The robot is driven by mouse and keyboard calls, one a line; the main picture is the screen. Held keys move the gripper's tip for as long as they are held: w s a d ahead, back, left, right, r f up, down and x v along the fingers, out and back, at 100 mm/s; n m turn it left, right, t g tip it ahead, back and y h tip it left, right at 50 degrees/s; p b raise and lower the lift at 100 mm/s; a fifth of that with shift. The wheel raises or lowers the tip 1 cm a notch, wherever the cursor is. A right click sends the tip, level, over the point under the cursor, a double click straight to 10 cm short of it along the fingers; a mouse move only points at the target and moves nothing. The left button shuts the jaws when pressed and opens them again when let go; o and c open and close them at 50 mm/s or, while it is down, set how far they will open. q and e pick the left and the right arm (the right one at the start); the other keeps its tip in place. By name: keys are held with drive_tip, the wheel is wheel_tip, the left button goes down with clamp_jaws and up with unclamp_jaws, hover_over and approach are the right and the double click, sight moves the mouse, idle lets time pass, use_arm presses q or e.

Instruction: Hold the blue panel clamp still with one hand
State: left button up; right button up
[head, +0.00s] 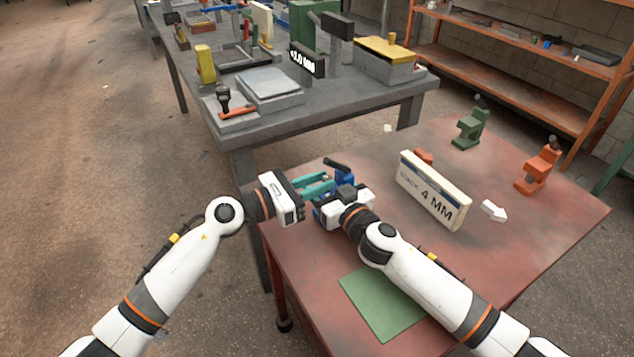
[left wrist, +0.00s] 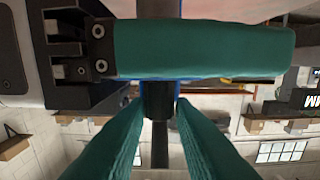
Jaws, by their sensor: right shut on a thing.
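The blue panel clamp (head: 345,174) is at the left edge of the red table, with a dark handle on top. My right gripper (head: 335,196) is shut on it, and its white body hides much of the clamp. My left gripper (head: 326,184) reaches in from the left, its teal fingers spread. In the left wrist view, the left fingers (left wrist: 160,112) stand apart on either side of the clamp's blue and dark post (left wrist: 158,98). A teal finger (left wrist: 200,50) of my right gripper crosses in front. Whether the left fingers touch the clamp is unclear.
A white panel marked "4 MM" (head: 432,190) stands on the red table (head: 520,240). Green (head: 470,128) and orange (head: 538,170) clamps stand behind and right. A white arrow (head: 494,210) and a green mat (head: 382,303) lie there. A grey bench (head: 300,118) holds tools behind.

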use_arm(q)
clamp_jaws()
drive_tip(key=shift+w+a+f+m+g+h, duration=0.1)
drive_tip(key=shift+w+m+g+h, duration=0.1)
drive_tip(key=shift+m+g+h, duration=0.4)
use_arm(e)
drive_tip(key=shift+r, duration=0.1)
use_arm(q)
drive_tip(key=shift+w+a+m+g+h, duration=0.1)
drive_tip(key=shift+m+g+h, duration=0.4)
drive_tip(key=shift+m+g, duration=0.7)
drive_tip(key=shift+n+g, duration=0.3)
drive_tip(key=shift+o, duration=1)
unclamp_jaws()
drive_tip(key=v, duration=1.2)
use_arm(e)
drive_tip(key=o, duration=1.3)
